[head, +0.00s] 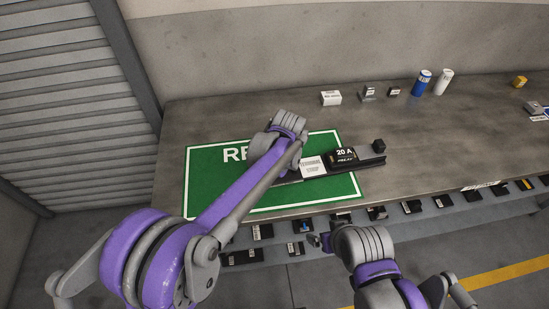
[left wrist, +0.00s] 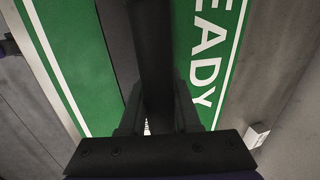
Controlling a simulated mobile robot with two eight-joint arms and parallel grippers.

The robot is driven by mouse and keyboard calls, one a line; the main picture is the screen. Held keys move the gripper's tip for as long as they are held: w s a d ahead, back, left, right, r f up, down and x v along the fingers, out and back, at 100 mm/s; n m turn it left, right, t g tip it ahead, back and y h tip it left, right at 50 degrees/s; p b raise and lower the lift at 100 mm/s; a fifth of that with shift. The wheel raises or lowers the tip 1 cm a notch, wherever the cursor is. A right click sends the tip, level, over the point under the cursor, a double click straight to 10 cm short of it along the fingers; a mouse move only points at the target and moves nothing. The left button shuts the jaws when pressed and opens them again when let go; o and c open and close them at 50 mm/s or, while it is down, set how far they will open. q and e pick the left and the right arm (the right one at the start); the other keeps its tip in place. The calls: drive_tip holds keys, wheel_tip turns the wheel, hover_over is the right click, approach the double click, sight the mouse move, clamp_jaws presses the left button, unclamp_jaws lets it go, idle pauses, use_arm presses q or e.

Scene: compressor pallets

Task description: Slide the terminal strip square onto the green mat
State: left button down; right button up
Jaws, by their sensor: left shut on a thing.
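The green mat (head: 205,185), with a white border and lettering, lies on the grey bench. The dark terminal strip (head: 374,163) carries a white label (head: 312,166), a black "20 A" relay block (head: 345,157) and a small black knob at its right end. Its left part lies over the mat; its right end reaches past the mat's right edge. In the left wrist view the strip (left wrist: 155,50) runs between the fingers over the mat (left wrist: 75,60). My left gripper (left wrist: 157,118) is shut on it; in the head view my arm hides the fingers. My right gripper (head: 320,241) hangs before the bench, its jaws unclear.
A white box (head: 330,98), small grey blocks, a blue can (head: 422,83), a white can (head: 443,82) and a yellow item (head: 519,81) stand along the bench's back. A lower shelf holds several dark boxes. The bench right of the strip is mostly clear.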

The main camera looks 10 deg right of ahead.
use_arm(q)
drive_tip(key=shift+a, duration=0.1)
idle(0.4)
drive_tip(key=a, duration=0.5)
drive_tip(key=shift+a+b, duration=0.3)
drive_tip(key=shift+a, duration=0.05)
drive_tip(key=shift+a+f+b, duration=0.15)
drive_tip(key=shift+a+b, duration=0.2)
drive_tip(key=shift+a, duration=5.1)
drive_tip(key=c, duration=0.9)
unclamp_jaws()
drive_tip(key=o, duration=0.4)
drive_tip(key=shift+w, duration=0.15)
drive_tip(key=shift+c, duration=0.2)
